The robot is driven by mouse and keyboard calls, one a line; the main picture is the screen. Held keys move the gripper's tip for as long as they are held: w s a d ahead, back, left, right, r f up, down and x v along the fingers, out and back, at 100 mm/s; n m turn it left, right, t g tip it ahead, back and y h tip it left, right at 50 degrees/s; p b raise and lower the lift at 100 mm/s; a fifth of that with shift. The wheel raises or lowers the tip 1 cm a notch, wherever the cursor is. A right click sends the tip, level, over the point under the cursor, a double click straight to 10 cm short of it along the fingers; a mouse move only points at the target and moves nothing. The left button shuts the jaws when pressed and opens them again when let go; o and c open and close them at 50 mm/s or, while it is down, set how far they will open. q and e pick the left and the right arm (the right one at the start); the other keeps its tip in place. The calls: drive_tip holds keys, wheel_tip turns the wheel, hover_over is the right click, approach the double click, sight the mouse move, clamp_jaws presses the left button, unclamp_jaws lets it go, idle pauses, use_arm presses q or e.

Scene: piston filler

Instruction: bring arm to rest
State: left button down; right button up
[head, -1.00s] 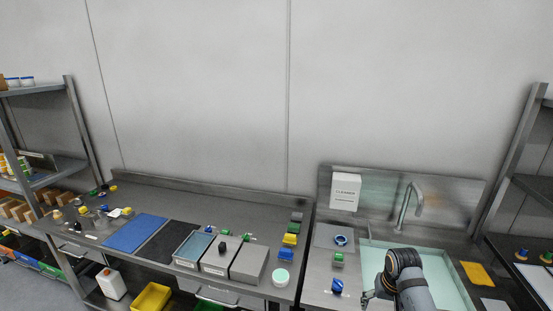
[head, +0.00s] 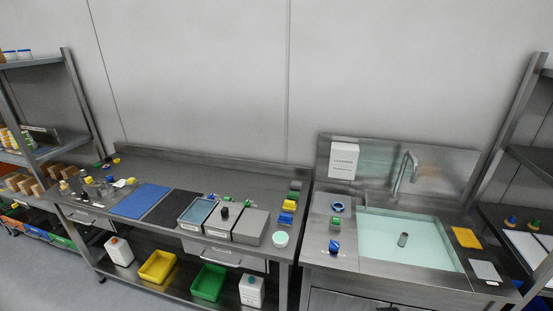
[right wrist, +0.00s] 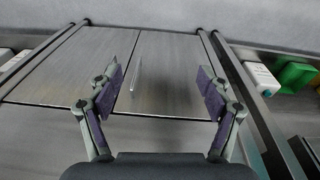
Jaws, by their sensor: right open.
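My right gripper (right wrist: 161,85) is open and empty in the right wrist view. Its two fingers are spread apart in front of the steel cabinet doors (right wrist: 160,62) below the sink. Neither of my arms shows in the head view now, and my left gripper is in no view.

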drive_tip(key=s+a+f+n+b, duration=0.1)
drive_tip(key=s+f+b, duration=0.1)
drive_tip(key=s+f, duration=1.6)
drive_tip(key=s+a+f, duration=0.1)
drive_tip(key=s+f, duration=0.2)
drive_tip(key=s, duration=0.5)
drive_tip(key=s+a+f+n+b, duration=0.1)
drive_tip(key=s+f, duration=0.2)
drive_tip(key=s, duration=0.6)
drive_tip(key=shift+n, duration=0.3)
